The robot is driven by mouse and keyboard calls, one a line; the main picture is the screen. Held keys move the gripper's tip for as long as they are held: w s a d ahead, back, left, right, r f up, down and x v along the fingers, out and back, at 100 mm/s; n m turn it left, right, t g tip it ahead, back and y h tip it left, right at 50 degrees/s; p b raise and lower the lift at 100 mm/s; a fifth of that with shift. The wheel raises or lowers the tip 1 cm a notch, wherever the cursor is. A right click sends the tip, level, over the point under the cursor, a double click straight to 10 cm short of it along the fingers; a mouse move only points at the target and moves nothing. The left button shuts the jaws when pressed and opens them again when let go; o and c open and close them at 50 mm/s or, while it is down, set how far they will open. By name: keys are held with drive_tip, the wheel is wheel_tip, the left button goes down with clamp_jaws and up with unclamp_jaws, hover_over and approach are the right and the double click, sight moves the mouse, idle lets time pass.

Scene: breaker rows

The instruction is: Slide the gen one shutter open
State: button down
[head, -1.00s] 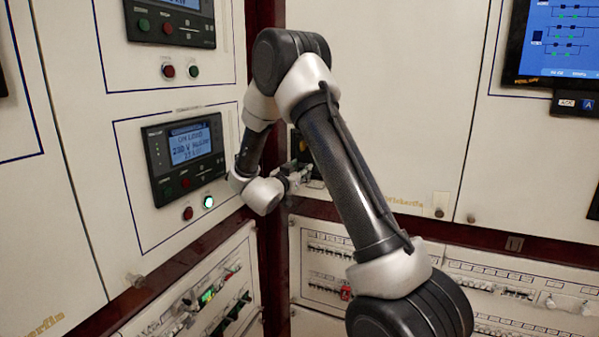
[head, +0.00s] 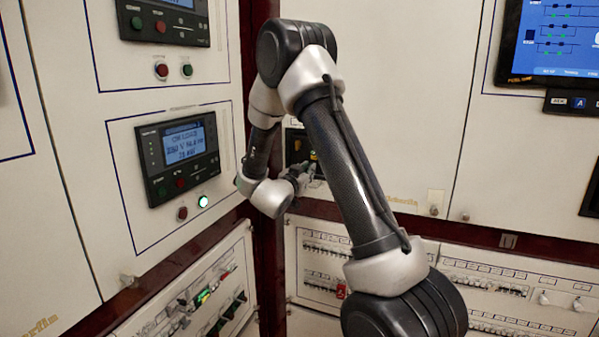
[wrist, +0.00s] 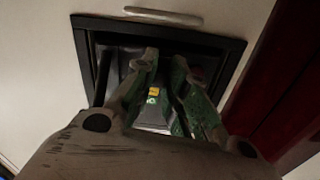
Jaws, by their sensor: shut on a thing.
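The gen one shutter appears to be at the dark-framed recess (wrist: 235,50) in the cream panel; it also shows in the head view (head: 293,140), partly behind my arm. In the wrist view my gripper (wrist: 166,60) reaches into this recess, its two fingers close together. They are shut on a small part of the shutter, which is mostly hidden between the fingertips. A grey surface with a yellow mark (wrist: 153,92) and a small green light shows between the fingers.
A pale handle bar (wrist: 163,16) sits beside the recess frame. A dark red post (head: 266,220) runs along the corner. A generator controller with a lit screen (head: 180,150) is on the left panel. Breaker rows (head: 325,260) lie below. A blue monitor (head: 560,40) hangs at right.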

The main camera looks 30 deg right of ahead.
drive_tip(key=shift+s+d, duration=0.1)
drive_tip(key=shift+d, duration=0.05)
drive_tip(key=c, duration=1.4)
unclamp_jaws()
drive_tip(key=shift+s, duration=0.1)
drive_tip(key=shift+o, duration=0.2)
drive_tip(key=v, duration=1.2)
